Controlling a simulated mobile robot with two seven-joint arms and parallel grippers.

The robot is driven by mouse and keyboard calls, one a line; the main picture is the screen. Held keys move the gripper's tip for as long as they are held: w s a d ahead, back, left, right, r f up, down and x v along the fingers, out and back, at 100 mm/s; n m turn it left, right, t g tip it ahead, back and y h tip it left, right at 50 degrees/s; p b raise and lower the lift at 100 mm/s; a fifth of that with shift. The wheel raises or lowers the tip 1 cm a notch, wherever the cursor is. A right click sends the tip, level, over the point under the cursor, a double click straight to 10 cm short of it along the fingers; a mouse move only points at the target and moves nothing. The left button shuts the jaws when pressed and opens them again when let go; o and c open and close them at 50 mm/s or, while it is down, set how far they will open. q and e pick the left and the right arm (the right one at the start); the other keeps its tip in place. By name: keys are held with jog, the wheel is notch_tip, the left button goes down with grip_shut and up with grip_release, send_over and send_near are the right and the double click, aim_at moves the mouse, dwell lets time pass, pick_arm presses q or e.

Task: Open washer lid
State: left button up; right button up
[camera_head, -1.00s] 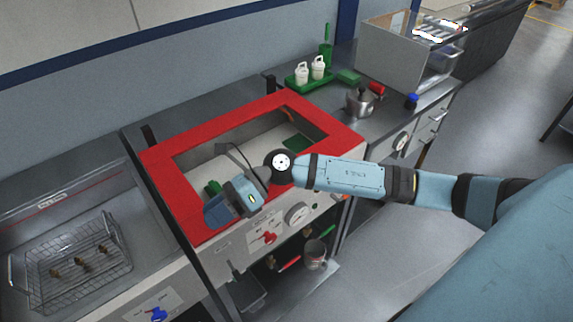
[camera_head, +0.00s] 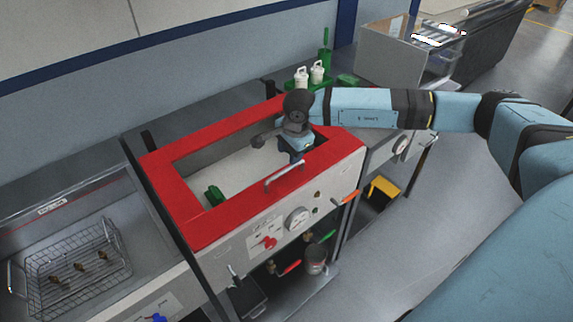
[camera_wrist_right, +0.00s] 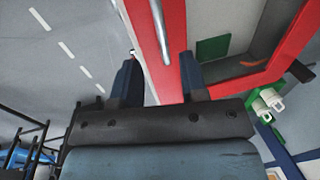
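The washer lid (camera_head: 215,222) is a red frame around a window. It lies flat on top of the steel washer (camera_head: 225,268), with a silver bar handle (camera_head: 284,177) at its front edge. My right gripper (camera_head: 296,158) is over the lid's right part, just behind the handle; its fingertips are hard to make out there. In the right wrist view my right gripper (camera_wrist_right: 158,72) is open and empty. The handle (camera_wrist_right: 160,30) shows between its two fingers in that picture, ahead of them; I cannot tell whether they touch. My left gripper is not in view.
A wire basket (camera_head: 75,262) sits in the sink at left. White bottles (camera_head: 317,72) on a green tray and a grey box (camera_head: 390,52) stand on the counter behind. Gauges and coloured valves (camera_head: 290,268) line the washer's front.

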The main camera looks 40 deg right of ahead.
aim_at(286, 170)
jog(key=f, duration=0.2)
jog(key=w+f, duration=0.1)
jog(key=f, duration=0.2)
jog(key=f+p, duration=0.1)
jog(key=f, duration=0.1)
jog(key=shift+w+f, duration=0.15)
jog(key=shift+w, duration=0.1)
jog(key=shift+a, duration=0.1)
grip_shut()
